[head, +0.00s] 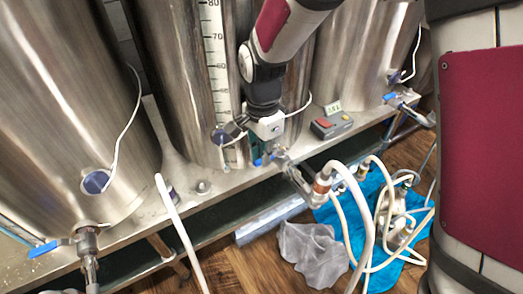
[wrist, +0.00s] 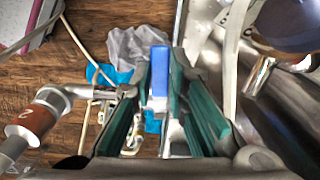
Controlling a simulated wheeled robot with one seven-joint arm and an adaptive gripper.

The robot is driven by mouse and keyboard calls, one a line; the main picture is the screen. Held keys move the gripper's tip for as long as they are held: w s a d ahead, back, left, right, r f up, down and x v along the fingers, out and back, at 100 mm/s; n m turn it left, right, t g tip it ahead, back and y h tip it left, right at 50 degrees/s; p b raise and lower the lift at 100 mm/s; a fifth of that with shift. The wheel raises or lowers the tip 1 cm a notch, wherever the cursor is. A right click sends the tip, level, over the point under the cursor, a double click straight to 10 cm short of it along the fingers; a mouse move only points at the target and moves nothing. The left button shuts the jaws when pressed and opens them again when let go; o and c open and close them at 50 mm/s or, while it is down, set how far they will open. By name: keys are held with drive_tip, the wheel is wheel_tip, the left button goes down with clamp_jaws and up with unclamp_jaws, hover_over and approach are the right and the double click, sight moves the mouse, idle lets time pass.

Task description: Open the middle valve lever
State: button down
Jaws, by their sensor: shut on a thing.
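The middle valve lever is a blue handle on the valve of the middle steel tank. In the wrist view the blue lever (wrist: 159,76) sits between the two teal fingers of my gripper (wrist: 170,92). In the head view my gripper (head: 266,152) is down at the middle valve, and only a small blue part of the lever (head: 258,162) shows beside the fingers. The gripper is shut on the lever. The exact contact is partly hidden in the head view. The valve's metal outlet (head: 292,172) runs on to a hose fitting (head: 322,186).
Left (head: 42,249) and right (head: 390,96) blue levers belong to the neighbouring tanks. A small grey-and-red device (head: 331,124) stands on the ledge. White hoses (head: 362,205) loop over a blue cloth (head: 330,217) on the wooden floor. A grey cloth (head: 311,254) lies beside it.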

drive_tip(key=shift+s+d+n+p, duration=0.25)
drive_tip(key=shift+d+n+p, duration=1.1)
drive_tip(key=shift+n, duration=1.5)
drive_tip(key=shift+s+d+n+p, duration=0.2)
drive_tip(key=shift+d+n+p, duration=1.2)
drive_tip(key=shift+n, duration=1.4)
drive_tip(key=shift+s+d+n+p, duration=0.25)
drive_tip(key=shift+d+n+p, duration=0.65)
drive_tip(key=shift+d+n, duration=1.45)
drive_tip(key=shift+a+n, duration=0.5)
drive_tip(key=shift+n, duration=0.1)
drive_tip(key=c, duration=1.6)
unclamp_jaws()
drive_tip(key=shift+o, duration=0.2)
wheel_tip(320, 180, up, 12)
